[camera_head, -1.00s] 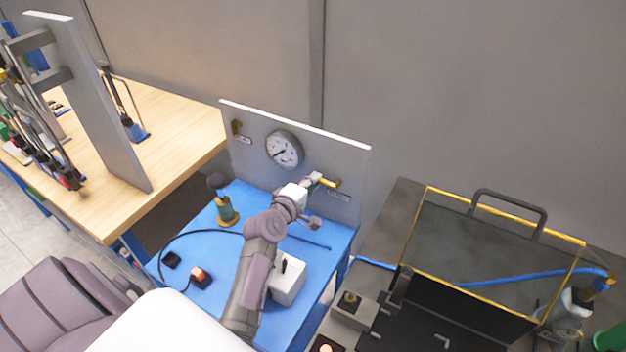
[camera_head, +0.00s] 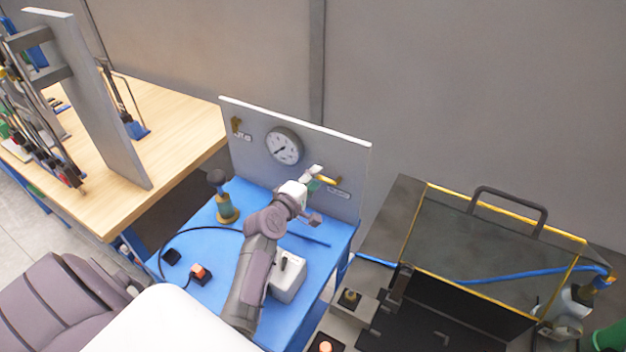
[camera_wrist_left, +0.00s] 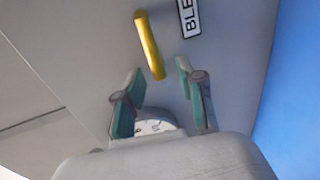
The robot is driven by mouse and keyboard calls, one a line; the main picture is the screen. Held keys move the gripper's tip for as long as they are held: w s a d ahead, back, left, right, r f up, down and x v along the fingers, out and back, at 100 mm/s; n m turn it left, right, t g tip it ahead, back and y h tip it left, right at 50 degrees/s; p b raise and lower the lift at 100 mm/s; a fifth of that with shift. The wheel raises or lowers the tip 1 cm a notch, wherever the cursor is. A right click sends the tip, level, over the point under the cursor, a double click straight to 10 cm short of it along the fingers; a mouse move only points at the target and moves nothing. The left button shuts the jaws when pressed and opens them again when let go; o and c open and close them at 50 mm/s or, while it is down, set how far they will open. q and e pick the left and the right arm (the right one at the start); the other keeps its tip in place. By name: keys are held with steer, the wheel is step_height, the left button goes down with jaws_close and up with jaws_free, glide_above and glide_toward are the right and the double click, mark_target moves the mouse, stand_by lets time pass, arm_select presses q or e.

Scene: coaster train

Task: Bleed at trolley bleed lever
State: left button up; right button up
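The yellow bleed lever (camera_head: 330,181) is on the right part of the grey upright panel (camera_head: 345,155), above a small label. In the left wrist view the lever (camera_wrist_left: 150,45) sticks out just beyond my fingertips, roughly in line with the gap between them. A label reading "BLE" (camera_wrist_left: 189,18) is beside it, cut off by the frame. My left gripper (camera_head: 314,178) is at the panel, close to the lever. In the wrist view its green-padded fingers (camera_wrist_left: 156,90) are apart with no lever between them. I cannot see my right gripper.
A round gauge (camera_head: 284,146) and a brass fitting (camera_head: 236,124) are on the same panel. The blue trolley top (camera_head: 310,232) carries a white box with a lever (camera_head: 289,277), an orange button (camera_head: 199,270) and a cylinder (camera_head: 226,205). A dark bench (camera_head: 395,215) stands at right.

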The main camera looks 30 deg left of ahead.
arm_select(q)
steer(key=shift+s, duration=0.15)
steer(key=s+r, duration=0.2)
steer(key=s, duration=0.9)
steer(key=shift+s+d+r, duration=0.2)
steer(key=shift+s+d, duration=0.05)
steer(key=shift+d, duration=0.05)
